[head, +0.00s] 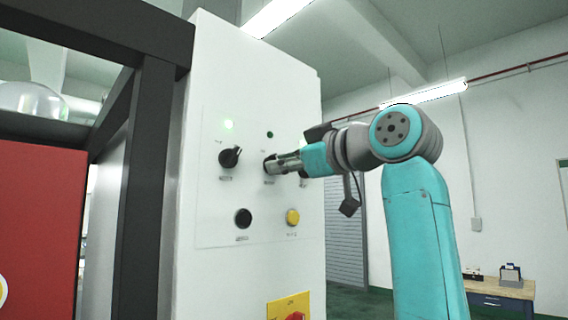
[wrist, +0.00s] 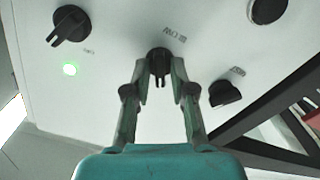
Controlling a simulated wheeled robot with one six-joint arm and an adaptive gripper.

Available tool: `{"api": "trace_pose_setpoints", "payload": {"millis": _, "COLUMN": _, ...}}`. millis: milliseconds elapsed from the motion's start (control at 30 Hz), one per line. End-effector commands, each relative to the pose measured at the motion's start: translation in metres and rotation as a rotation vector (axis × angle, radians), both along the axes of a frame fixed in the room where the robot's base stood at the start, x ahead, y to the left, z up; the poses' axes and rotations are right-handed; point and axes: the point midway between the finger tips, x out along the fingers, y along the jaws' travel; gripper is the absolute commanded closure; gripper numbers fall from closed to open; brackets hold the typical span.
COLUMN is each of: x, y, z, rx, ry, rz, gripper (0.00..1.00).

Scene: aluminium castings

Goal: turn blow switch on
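The blow switch (wrist: 160,60) is a black rotary knob with "BLOW" printed beside it in the wrist view. In the head view it sits in the middle of the upper knob row, largely covered by my gripper (head: 282,163). My gripper (wrist: 159,68) has one finger on each side of the knob. The fingers are spread, with the narrow handle between them; contact is hard to tell. In the head view, a dark indicator (head: 270,135) is above the blow switch.
A red knob on a yellow plate (head: 289,305) is below. A dark frame post (head: 146,190) stands left.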

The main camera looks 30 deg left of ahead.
Motion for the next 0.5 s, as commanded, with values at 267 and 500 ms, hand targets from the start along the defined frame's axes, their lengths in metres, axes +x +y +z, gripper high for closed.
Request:
{"api": "trace_pose_setpoints", "payload": {"millis": 267, "x": 0.0001, "y": -0.0001, "z": -0.0003, "rx": 0.0, "ry": 0.001, "rz": 0.0, "gripper": 1.0}}
{"api": "trace_pose_setpoints", "payload": {"millis": 500, "x": 0.0001, "y": -0.0001, "z": -0.0004, "rx": 0.014, "ry": 0.039, "rz": 0.0, "gripper": 1.0}}
